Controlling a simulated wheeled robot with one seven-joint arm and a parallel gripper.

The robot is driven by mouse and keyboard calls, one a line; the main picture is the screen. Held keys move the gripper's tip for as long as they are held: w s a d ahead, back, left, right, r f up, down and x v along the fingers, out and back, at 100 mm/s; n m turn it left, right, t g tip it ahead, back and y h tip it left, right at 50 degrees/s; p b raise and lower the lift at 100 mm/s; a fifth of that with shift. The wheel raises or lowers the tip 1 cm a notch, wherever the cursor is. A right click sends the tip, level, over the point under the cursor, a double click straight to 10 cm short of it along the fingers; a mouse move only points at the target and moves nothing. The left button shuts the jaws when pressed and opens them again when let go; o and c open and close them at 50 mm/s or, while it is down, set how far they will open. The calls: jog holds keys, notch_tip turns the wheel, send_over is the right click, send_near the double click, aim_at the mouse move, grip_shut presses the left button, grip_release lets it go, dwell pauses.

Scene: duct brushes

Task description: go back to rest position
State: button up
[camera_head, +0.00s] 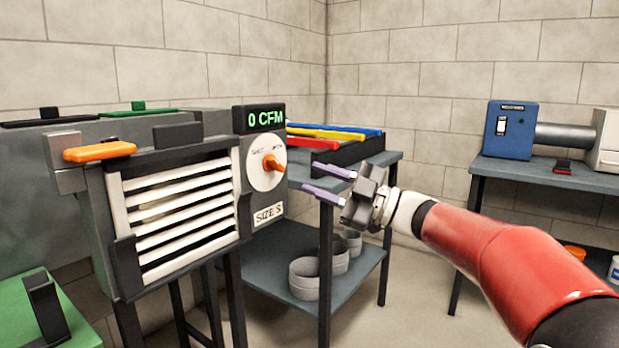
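My gripper (327,182) is at the end of my red arm, near the middle of the view. Its two pale purple fingers point left and stand apart with nothing between them. It is held in the air in front of the blue-grey side table, to the right of the dial panel, and touches nothing that I can see. The grey duct unit (215,145) stands at the left with white louvre slats. Its orange dial knob (272,163) sits on a white dial, under a display (258,118) reading 0 CFM.
A dark tray (350,151) with red, yellow and blue brushes (334,133) stands on the side table (362,272), whose lower shelf holds grey rings (304,278). An orange handle (100,152) tops the duct. A blue box (510,130) stands on the right table. The floor between tables is open.

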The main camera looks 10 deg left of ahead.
jog(key=w+d+r+m+t+h+p, duration=0.3)
jog(key=d+r+m+t+h, duration=0.2)
jog(key=d+m+t+h, duration=0.6)
jog(key=s+d+f+m+t+h+p, duration=0.1)
jog(key=s+d+f+m+t+h, duration=0.1)
jog(key=s+d+f+m+h, duration=0.25)
jog(key=s+d+f+m+t+h, duration=0.1)
jog(key=s+d+f+m+h, duration=0.1)
jog(key=d+m+h, duration=0.35)
jog(key=s+d+f+m+g+p, duration=0.1)
jog(key=s+d+f+m+g, duration=0.1)
jog(key=s+f+g, duration=0.3)
jog(key=s+d+f+m+g+p, duration=0.1)
jog(key=s+d+f+m+g, duration=0.2)
jog(key=s+f, duration=1)
jog(key=s+g, duration=0.2)
jog(key=s, duration=0.4)
jog(key=shift+s+d+f+g+p, duration=0.15)
jog(key=shift+s+d+g+p, duration=0.15)
jog(key=shift+p, duration=0.1)
jog(key=shift+w+a, duration=0.1)
